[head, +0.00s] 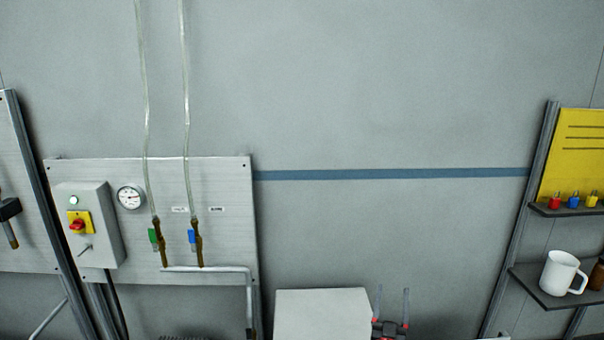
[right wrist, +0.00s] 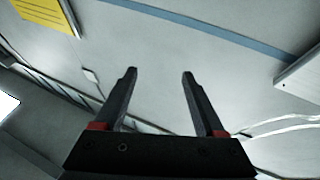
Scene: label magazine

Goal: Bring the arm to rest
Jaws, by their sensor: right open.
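My right gripper (head: 393,292) shows at the bottom of the head view, its two grey fingers pointing up with red parts at their bases. It also shows in the right wrist view (right wrist: 158,73), where the fingers stand apart with nothing between them. It is open and empty in front of the grey wall (head: 390,90). Most of the right arm is out of view. My left gripper is not in view.
A pale box (head: 322,315) stands just left of the right gripper. Farther left is a panel (head: 100,170) with a switch box (head: 88,225), gauge (head: 131,197) and two valves. At right, shelves hold padlocks and a white mug (head: 562,273).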

